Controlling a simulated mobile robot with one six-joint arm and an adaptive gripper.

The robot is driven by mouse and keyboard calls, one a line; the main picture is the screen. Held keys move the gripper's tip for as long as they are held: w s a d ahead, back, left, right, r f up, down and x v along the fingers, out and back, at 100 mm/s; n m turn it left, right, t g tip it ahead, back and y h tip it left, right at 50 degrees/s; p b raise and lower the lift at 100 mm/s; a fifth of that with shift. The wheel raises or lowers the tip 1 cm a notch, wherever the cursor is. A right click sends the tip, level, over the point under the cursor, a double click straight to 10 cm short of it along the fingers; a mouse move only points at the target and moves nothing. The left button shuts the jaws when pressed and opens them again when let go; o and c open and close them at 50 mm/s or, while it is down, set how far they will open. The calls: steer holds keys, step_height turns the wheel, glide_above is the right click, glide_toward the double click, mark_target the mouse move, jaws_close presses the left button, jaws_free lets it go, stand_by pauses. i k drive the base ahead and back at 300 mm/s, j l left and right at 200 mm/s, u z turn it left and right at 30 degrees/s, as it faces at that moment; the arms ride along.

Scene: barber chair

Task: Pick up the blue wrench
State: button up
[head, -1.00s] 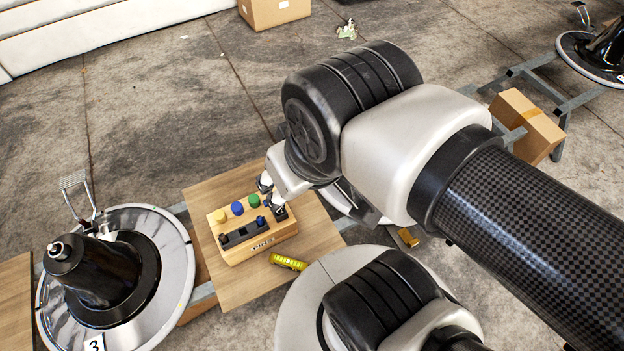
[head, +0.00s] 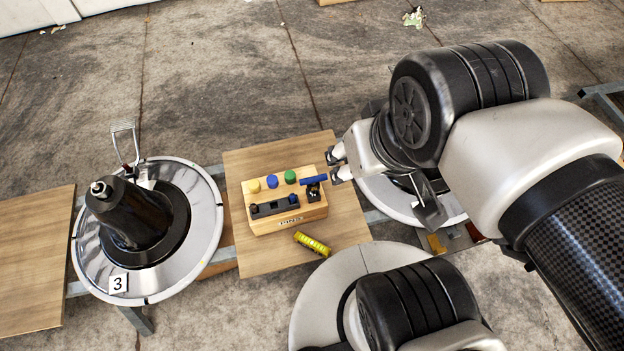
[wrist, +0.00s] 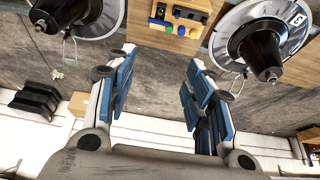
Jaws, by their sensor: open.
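A wooden block (head: 290,216) with a dark slotted front and several colored pegs stands on a wooden board. A blue bar-shaped piece, apparently the blue wrench (head: 314,181), lies across the block's right end on a black holder. My gripper (head: 337,165) is open and empty, up and to the right of the blue piece and apart from it. In the wrist view the open fingers (wrist: 157,82) have blue pads with only floor between them. The block (wrist: 168,22) and the small blue piece (wrist: 188,14) show at the top of that view, beyond the fingertips.
The board (head: 255,160) carries a yellow marked tube (head: 312,244) in front of the block. A black cone on a round metal base (head: 140,235), labeled 3, stands left. Another round base (head: 395,200) sits under my arm at right. Floor behind the board is clear.

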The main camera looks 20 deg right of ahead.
mark_target(313, 182)
steer(key=z, duration=0.4)
steer(key=l+z, duration=0.1)
steer(key=z, duration=0.7)
steer(key=l+z, duration=0.15)
steer(key=z, duration=0.65)
steer(key=u, duration=2.15)
steer(key=i+l+u, duration=0.2)
steer(key=l+u, duration=0.25)
steer(key=l, duration=0.1)
